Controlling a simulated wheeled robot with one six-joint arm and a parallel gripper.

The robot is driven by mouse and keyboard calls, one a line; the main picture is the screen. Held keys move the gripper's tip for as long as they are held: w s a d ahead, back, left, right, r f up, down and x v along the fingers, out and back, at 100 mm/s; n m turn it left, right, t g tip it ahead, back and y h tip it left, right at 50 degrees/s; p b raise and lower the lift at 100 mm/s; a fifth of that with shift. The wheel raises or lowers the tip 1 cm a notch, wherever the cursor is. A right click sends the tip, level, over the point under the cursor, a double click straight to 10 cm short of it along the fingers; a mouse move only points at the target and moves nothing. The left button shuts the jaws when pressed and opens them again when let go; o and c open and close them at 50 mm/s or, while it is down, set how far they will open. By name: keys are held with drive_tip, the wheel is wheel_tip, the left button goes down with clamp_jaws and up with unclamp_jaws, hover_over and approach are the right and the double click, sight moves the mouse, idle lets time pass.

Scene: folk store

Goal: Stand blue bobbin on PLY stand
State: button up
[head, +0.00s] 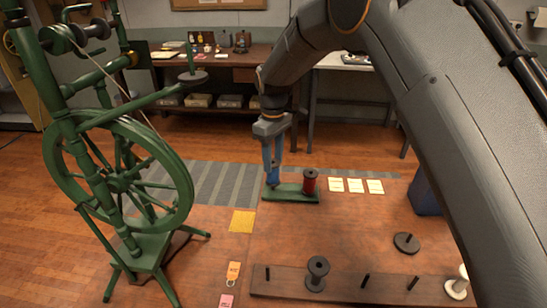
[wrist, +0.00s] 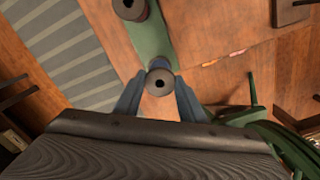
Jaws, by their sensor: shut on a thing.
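My gripper (head: 274,172) points down over the left end of a green stand (head: 290,196) on the table. It is shut on the blue bobbin, whose dark round end with a centre hole shows between the blue-grey fingers in the wrist view (wrist: 167,77). In the head view the fingers mostly hide the bobbin. A red bobbin (head: 310,182) stands upright on the right end of the green stand; its dark end also shows in the wrist view (wrist: 122,7). I cannot tell whether the held bobbin touches the stand. No PLY lettering is readable.
A front rack (head: 340,287) bears a dark bobbin (head: 317,270), a white bobbin (head: 458,285) and bare pegs. A dark disc with a peg (head: 406,242) lies behind it. A green spinning wheel (head: 118,182) stands left. White cards (head: 355,185) lie right of the stand.

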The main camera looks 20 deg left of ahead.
drive_tip(key=shift+f+b, duration=0.55)
drive_tip(key=shift+f, duration=0.9)
drive_tip(key=o, duration=0.8)
drive_tip(key=shift+r, duration=0.1)
drive_tip(key=shift+r+b, duration=1.1)
drive_tip(key=shift+r, duration=2.7)
